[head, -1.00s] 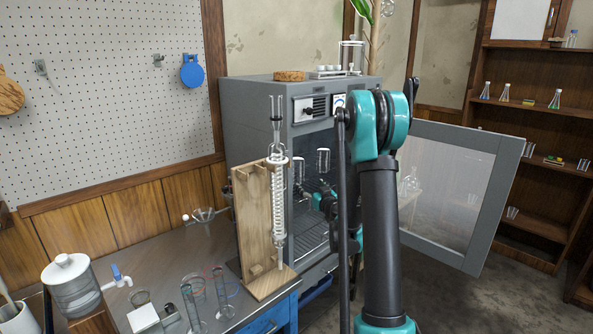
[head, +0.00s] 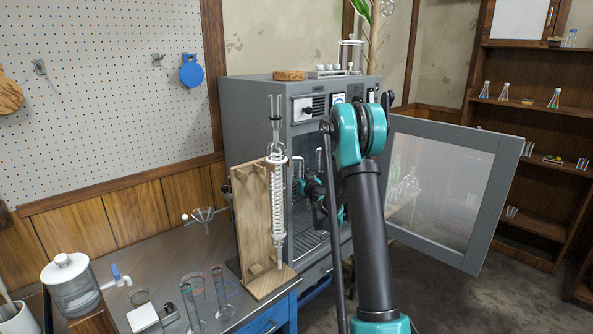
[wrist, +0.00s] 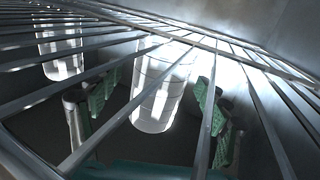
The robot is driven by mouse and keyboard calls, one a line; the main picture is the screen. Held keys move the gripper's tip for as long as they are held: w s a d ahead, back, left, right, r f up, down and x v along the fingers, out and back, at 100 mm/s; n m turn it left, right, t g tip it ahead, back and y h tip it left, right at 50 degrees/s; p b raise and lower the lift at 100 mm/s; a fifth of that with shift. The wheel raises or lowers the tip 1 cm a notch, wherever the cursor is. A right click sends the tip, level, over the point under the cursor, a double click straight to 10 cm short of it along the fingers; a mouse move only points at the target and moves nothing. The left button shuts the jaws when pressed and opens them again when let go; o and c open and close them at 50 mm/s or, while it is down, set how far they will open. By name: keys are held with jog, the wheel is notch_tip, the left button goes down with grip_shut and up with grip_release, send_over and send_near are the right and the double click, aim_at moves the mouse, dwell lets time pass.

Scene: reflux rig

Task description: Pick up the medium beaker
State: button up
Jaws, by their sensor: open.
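In the wrist view a clear glass beaker (wrist: 160,95) with marking lines stands between the two green-padded fingers of my gripper (wrist: 160,112). The fingers are open, with a visible gap on the right; I cannot tell whether the left one touches. A second clear beaker (wrist: 60,50) is at the upper left. I cannot tell for certain which is the medium one.
Wire rack bars (wrist: 100,70) cross the wrist view in front of the beakers and fingers. The cabinet door (head: 445,190) stands open to the right. A wooden stand with a glass condenser (head: 277,200) is close to the left of the opening. Glass cylinders (head: 195,300) stand on the bench.

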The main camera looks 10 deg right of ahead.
jog(key=c, duration=1.3)
jog(key=shift+o, duration=0.2)
jog(key=shift+r, duration=0.3)
